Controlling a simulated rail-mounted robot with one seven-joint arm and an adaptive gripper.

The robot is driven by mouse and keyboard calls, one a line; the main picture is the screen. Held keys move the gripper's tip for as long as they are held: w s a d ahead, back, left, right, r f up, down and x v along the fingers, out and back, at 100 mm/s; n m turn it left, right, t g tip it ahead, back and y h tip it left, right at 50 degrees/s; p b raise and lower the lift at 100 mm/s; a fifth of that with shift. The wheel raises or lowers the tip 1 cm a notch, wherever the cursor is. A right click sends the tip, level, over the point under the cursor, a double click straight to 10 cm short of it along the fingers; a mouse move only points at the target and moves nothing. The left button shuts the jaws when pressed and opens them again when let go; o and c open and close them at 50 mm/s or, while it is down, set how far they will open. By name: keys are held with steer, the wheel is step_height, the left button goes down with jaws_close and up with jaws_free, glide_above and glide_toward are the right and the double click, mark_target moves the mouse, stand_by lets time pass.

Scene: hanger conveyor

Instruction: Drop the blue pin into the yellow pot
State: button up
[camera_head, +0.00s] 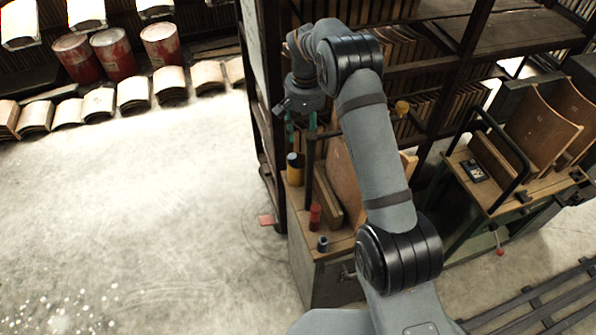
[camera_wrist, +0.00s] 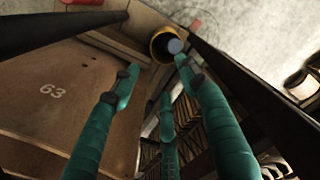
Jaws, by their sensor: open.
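The yellow pot (camera_head: 294,168), with a dark band, stands at the back left corner of the wooden bench. In the wrist view the yellow pot (camera_wrist: 156,38) shows its dark mouth. The round blue-grey end of a pin, apparently the blue pin (camera_wrist: 175,46), shows within the mouth near its rim; its lower part is hidden. My gripper (camera_head: 301,127) is above the pot. Its green fingers also show in the wrist view (camera_wrist: 162,88), spread apart with nothing between them and clear of the pin.
A red cylinder (camera_head: 315,215) and a small dark blue cylinder (camera_head: 322,243) stand nearer on the bench (camera_head: 338,240). A wooden board marked 63 (camera_wrist: 55,95) is beside my fingers. A dark shelf rack (camera_head: 262,110) stands close behind. Open floor lies left.

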step_height(320, 180, up, 7)
stand_by(0.3)
steer(key=shift+f, duration=0.15)
step_height(320, 180, down, 12)
step_height(320, 180, up, 6)
steer(key=p, duration=0.3)
steer(key=shift+f+p, duration=0.2)
steer(key=shift+p, duration=0.2)
